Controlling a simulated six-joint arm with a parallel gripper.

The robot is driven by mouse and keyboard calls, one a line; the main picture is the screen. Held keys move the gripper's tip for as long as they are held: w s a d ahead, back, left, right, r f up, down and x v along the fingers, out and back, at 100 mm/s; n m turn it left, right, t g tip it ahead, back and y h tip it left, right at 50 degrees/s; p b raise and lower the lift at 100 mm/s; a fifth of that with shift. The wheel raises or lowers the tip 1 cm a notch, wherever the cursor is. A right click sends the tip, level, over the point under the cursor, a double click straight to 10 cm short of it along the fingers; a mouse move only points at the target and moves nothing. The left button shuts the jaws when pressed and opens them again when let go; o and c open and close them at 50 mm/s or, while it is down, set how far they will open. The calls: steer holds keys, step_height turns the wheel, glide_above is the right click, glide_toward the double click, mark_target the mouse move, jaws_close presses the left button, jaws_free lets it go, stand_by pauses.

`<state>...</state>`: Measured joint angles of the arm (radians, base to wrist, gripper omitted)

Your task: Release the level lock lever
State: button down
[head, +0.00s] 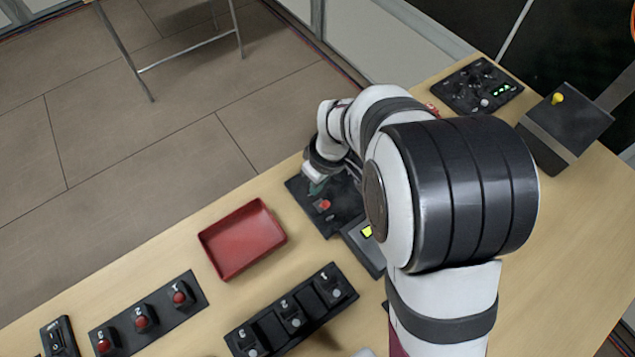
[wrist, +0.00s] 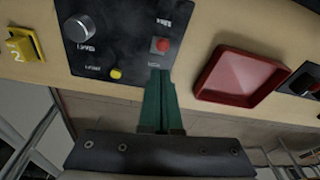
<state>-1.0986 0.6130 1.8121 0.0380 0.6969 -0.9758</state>
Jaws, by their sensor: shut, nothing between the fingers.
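No part is clearly readable as the level lock lever. My gripper (wrist: 160,75) is shut and empty, its green fingers pressed together, with the tips at the black control panel's edge, just below the red button in the picture. Labels are too blurred to read. In the head view my gripper (head: 317,188) is over the panel (head: 340,215), beside the red button (head: 325,204); my arm hides the panel's right part.
A red tray (head: 243,238) lies left of the panel. A dark box with a yellow screen (head: 367,231) is close by. Red-button (head: 141,321) and switch (head: 292,310) strips lie in front. A grey box with a yellow knob (head: 557,98) stands right.

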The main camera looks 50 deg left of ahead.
steer(key=a+r, duration=0.2)
steer(key=a, duration=0.1)
steer(key=d+r, duration=0.6)
steer(key=d, duration=0.1)
steer(key=shift+d+r, duration=0.2)
steer(key=w+d+r+m, duration=0.25)
steer(key=d+m, duration=0.45)
steer(key=d, duration=0.4)
steer(key=w+d+r+m, duration=0.1)
steer(key=d+r+m, duration=0.3)
steer(key=d+m, duration=0.5)
steer(key=s+d+m, duration=0.8)
steer(key=d+m, duration=0.1)
steer(key=d, duration=0.3)
steer(key=shift+f, duration=0.3)
